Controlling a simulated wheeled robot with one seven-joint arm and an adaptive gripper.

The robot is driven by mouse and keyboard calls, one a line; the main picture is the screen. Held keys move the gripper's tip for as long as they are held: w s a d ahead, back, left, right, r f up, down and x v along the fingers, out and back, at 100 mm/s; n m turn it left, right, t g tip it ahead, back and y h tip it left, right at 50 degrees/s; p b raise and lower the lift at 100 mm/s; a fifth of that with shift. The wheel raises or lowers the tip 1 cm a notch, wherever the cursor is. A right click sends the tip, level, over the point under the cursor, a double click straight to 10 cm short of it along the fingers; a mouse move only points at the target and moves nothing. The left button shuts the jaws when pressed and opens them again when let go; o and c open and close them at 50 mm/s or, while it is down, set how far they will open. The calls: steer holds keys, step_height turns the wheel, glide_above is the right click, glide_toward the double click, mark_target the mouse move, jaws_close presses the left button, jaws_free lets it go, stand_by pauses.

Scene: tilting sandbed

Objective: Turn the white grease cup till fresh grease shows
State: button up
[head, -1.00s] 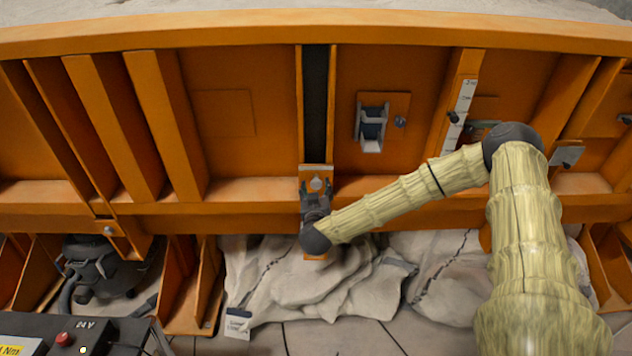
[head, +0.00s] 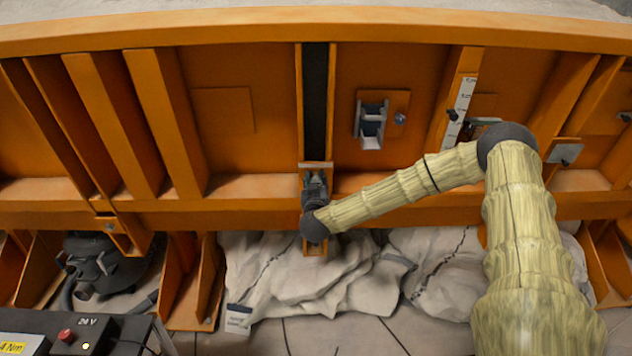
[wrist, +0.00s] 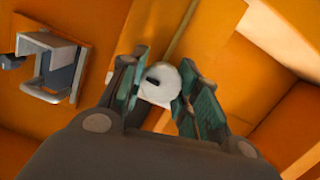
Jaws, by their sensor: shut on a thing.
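The white grease cup (wrist: 160,84) is a round white cap with a short black mark toward its upper left, seen nearly end-on in the wrist view. My gripper (wrist: 163,80) is shut on it, with one green-padded finger on each side. In the head view my gripper (head: 315,178) is at the lower end of the dark vertical slot, in front of the orange frame. There the cup is hidden behind the fingers.
A grey metal bracket (head: 371,125) on an orange plate is right of the slot; it also shows in the wrist view (wrist: 52,68). A white scale strip (head: 460,106) is further right. Crumpled pale sheeting (head: 300,280) lies below. A black vacuum (head: 105,262) stands lower left.

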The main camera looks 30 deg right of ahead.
steer(key=shift+m+b, duration=0.45)
steer(key=shift+m, duration=0.15)
steer(key=m+b, duration=0.2)
steer(key=b, duration=0.1)
steer(key=m+t+y+b, duration=0.1)
steer(key=m, duration=0.1)
steer(key=shift+d+f, duration=0.15)
steer(key=shift+f, duration=0.1)
steer(key=m+y+b, duration=0.1)
steer(key=m+b, duration=0.2)
steer(key=b, duration=0.1)
steer(key=shift+s+r+m+t, duration=0.1)
steer(key=shift+m+t, duration=0.2)
stand_by(0.4)
steer(key=o, duration=1)
steer(key=shift+d+r, duration=0.1)
